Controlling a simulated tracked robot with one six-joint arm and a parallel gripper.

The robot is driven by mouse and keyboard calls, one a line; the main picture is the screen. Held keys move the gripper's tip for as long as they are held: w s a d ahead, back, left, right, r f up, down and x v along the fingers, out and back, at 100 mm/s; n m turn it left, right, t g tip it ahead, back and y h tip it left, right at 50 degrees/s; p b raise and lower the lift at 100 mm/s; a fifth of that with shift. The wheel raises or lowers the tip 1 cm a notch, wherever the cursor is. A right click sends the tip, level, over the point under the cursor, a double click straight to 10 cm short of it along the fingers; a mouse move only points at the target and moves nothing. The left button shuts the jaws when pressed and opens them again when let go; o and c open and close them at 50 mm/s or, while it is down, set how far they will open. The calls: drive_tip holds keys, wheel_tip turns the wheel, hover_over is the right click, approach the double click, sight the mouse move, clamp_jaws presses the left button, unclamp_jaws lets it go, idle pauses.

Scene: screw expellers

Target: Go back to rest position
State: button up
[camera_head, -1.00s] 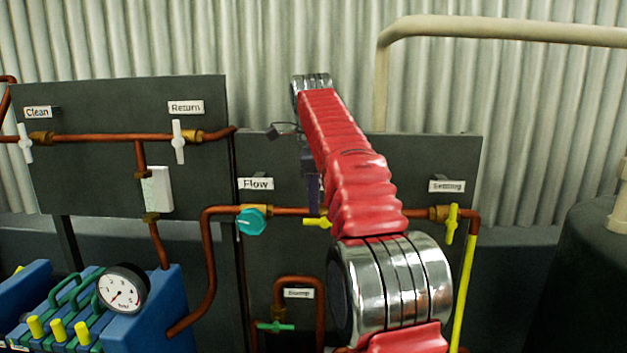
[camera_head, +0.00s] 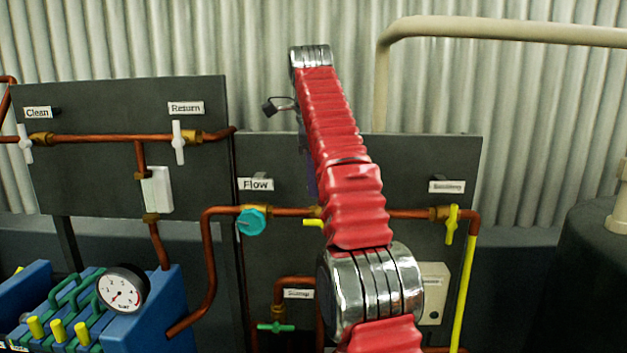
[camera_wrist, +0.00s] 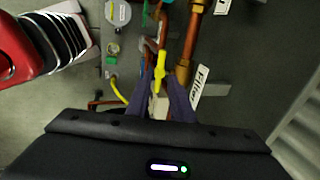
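My gripper (camera_wrist: 158,82) shows in the wrist view as two purple fingers. A gap stands between the fingertips, and nothing is clearly held. A yellow valve handle (camera_wrist: 160,70) on a copper pipe shows past this gap; I cannot tell if the fingers touch it. In the head view, my red-sleeved arm reaches up and forward in front of the dark panel (camera_head: 420,160). It hides most of my gripper and part of a yellow handle (camera_head: 313,222) on the Flow pipe.
A teal valve knob (camera_head: 251,221) sits left of my arm, and a yellow valve handle (camera_head: 452,224) stands to its right. A green handle (camera_head: 275,327) is low down. A pressure gauge (camera_head: 122,288) is at left. A thick beige pipe (camera_head: 500,30) crosses the upper right.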

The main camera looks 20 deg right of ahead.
drive_tip(key=shift+r, duration=0.1)
idle(0.4)
drive_tip(key=s+a+f+n+t, duration=0.1)
drive_tip(key=s+a+f+n, duration=0.15)
drive_tip(key=s+n, duration=0.45)
drive_tip(key=s+a+f+n+t, duration=0.1)
drive_tip(key=s+a+n, duration=0.35)
drive_tip(key=s, duration=0.45)
drive_tip(key=s+a+f+n+t+y, duration=0.1)
drive_tip(key=s+a+f+n, duration=0.2)
drive_tip(key=s+f+n, duration=0.8)
drive_tip(key=s+f, duration=0.8)
drive_tip(key=f, duration=0.2)
drive_tip(key=shift+s, duration=0.35)
drive_tip(key=shift+a, duration=0.1)
drive_tip(key=shift+o, duration=0.2)
